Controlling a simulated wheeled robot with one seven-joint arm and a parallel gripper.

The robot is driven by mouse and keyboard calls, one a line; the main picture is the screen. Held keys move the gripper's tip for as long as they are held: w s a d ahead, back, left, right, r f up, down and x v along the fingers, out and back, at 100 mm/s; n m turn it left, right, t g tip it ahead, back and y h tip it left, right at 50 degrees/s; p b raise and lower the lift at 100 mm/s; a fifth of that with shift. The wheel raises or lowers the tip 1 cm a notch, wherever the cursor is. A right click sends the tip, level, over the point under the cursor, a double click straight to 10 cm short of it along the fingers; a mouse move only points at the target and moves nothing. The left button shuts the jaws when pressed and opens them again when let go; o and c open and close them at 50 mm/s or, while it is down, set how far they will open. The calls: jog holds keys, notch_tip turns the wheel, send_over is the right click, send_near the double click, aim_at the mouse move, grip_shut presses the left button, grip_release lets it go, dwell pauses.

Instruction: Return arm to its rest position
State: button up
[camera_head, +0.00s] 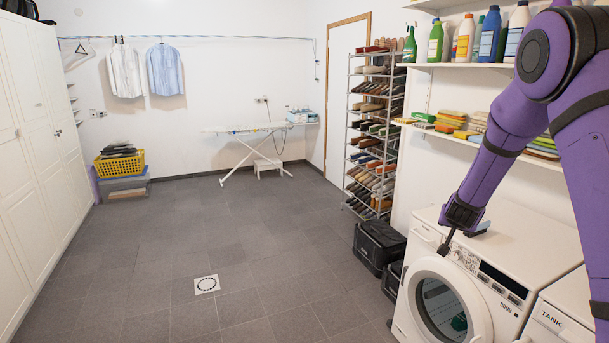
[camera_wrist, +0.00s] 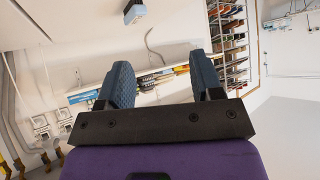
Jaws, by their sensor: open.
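My purple arm reaches in from the right in the head view, bent down over the white washing machine (camera_head: 510,240). My gripper (camera_head: 445,247) hangs near the top front edge of the machine, by its control panel; I cannot tell whether it touches. In the wrist view my gripper (camera_wrist: 163,85) shows its two blue padded fingers wide apart. Nothing is between them. Behind the fingers the wrist view shows white walls, a shelf and the shoe tower (camera_wrist: 228,45). The shoe tower also stands against the back right wall in the head view (camera_head: 374,130), filled with several rows of shoes.
Shelves with bottles (camera_head: 490,38) and sponges (camera_head: 453,121) hang above the machine. Black crates (camera_head: 378,245) stand left of it. An ironing board (camera_head: 250,128) is at the back, and a yellow basket (camera_head: 120,165) by the white wardrobe (camera_head: 35,130). The middle floor is clear.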

jog(key=s+a+r+n+y, duration=0.25)
jog(key=s+a+r, duration=0.35)
jog(key=s+r, duration=0.35)
jog(key=s+a+r+n+y, duration=0.1)
jog(key=s+a+r+y, duration=0.3)
jog(key=s+r, duration=0.6)
jog(key=s+a+r+n+g+h, duration=0.1)
jog(key=s+a+r+g, duration=0.1)
jog(key=s, duration=1.1)
jog(key=s+a+r+n+g+h, duration=0.1)
jog(key=s+a+r, duration=0.1)
jog(key=s, duration=1.1)
jog(key=shift+n+g, duration=0.35)
jog(key=shift+g, duration=0.05)
